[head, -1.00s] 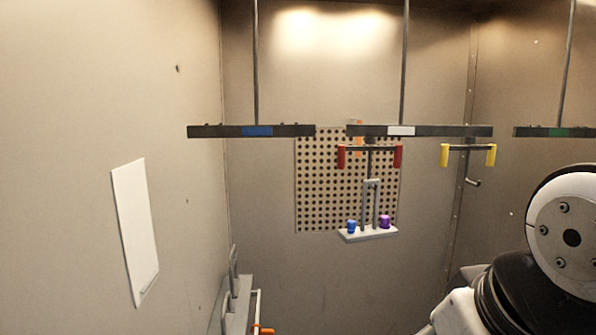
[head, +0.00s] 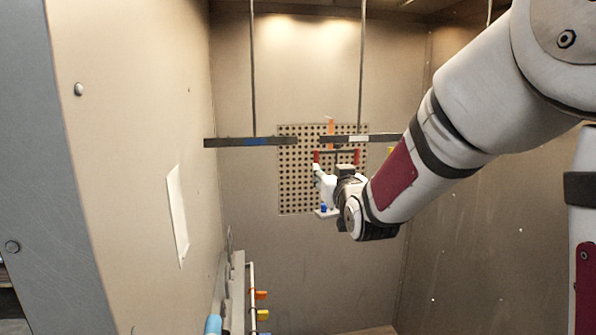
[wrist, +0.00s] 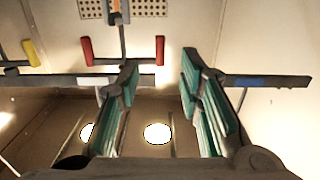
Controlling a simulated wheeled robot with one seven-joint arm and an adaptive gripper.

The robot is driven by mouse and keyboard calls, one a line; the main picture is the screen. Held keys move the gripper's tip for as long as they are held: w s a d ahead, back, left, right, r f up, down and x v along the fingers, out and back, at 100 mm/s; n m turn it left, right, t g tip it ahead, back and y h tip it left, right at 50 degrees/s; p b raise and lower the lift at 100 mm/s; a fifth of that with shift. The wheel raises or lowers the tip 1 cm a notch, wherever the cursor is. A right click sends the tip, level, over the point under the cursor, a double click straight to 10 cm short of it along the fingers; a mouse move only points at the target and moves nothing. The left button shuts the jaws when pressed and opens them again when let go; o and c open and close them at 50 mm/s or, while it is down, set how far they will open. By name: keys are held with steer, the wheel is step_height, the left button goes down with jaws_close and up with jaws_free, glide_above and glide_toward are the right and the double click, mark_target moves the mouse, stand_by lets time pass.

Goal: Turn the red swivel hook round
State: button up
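The red swivel hook (head: 337,151) is a dark crossbar with two red ends, hanging under the middle rail in the head view. In the wrist view its red ends show at upper left, one (wrist: 87,51) left of my fingers and one (wrist: 159,50) in the gap between them in the picture. My gripper (wrist: 160,76) is open with teal-padded fingers spread and nothing between them. In the head view my gripper (head: 322,180) is just below and in front of the hook, hiding part of what is behind. I see no contact with the hook.
A dark rail with a blue label (head: 262,142) hangs to the left. A yellow-ended hook (wrist: 33,53) is beside the red one. The left wall carries a white sheet (head: 177,215).

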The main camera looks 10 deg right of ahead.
mark_target(317, 162)
steer(key=w+b, duration=0.6)
steer(key=w, duration=0.6)
steer(key=shift+r, duration=0.1)
steer(key=shift+c, duration=0.3)
steer(key=c, duration=0.6)
